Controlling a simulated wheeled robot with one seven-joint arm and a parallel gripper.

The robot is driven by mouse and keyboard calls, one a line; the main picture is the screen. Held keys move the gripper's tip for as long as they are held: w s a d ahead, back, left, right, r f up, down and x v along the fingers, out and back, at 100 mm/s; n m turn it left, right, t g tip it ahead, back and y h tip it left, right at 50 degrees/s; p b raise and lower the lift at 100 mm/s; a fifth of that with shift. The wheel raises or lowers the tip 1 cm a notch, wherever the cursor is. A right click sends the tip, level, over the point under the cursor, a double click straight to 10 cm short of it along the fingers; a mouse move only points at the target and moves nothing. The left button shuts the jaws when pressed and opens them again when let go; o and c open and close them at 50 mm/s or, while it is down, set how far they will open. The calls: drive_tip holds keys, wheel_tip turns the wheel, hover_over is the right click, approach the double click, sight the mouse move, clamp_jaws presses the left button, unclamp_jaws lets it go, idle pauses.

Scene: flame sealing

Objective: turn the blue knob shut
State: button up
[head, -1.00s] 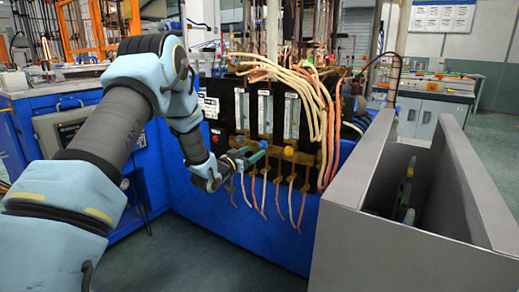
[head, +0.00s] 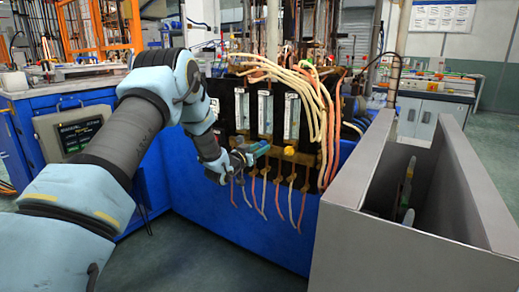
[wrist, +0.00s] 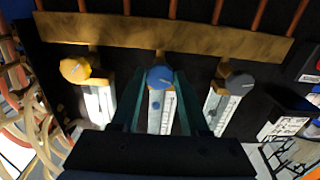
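The blue knob (wrist: 160,77) is in the middle of a row of three in the wrist view, below a brass bar, with a clear flow tube in line with it. My gripper (wrist: 160,75) has its two teal fingers on either side of the blue knob, with the tips close to its edges. The fingers look open; I cannot tell whether they touch it. In the head view my gripper (head: 261,149) is at the front of the black panel, and its fingers hide most of the blue knob.
A yellow knob (wrist: 74,69) and a grey knob (wrist: 239,83) flank the blue one. Pale and copper-coloured hoses (head: 312,90) hang right of the gripper in the head view. A grey open-topped box (head: 400,245) stands at the right.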

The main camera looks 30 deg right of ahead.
clamp_jaws()
drive_tip(key=shift+f+m+b, duration=0.15)
drive_tip(key=shift+m+b, duration=0.25)
drive_tip(key=shift+b, duration=0.1)
drive_tip(key=shift+m+b, duration=6.8)
drive_tip(key=shift+b, duration=0.55)
drive_tip(key=shift+r, duration=0.2)
drive_tip(key=o, duration=0.5)
unclamp_jaws()
